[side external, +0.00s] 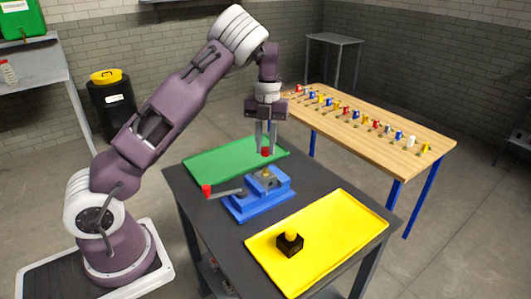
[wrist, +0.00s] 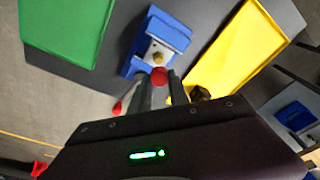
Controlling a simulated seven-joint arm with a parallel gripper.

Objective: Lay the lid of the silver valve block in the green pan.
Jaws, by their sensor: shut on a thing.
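My gripper (side external: 266,150) points down with its fingers closed on a small red round piece (wrist: 158,76). Whether this piece is the lid is not clear; the fingers partly hide it. It is held in the air behind the blue vise (side external: 245,208) in the side view, near the green pan's right end. The silver valve block (side external: 267,183) sits in the vise, with a small yellow piece on top. The green pan (side external: 215,160) lies flat at the table's back left and looks empty. It also shows at the upper left of the wrist view (wrist: 62,25).
The vise has a lever with a red end (side external: 206,191) sticking out left. A wooden bench (side external: 400,155) with several small coloured pieces stands behind.

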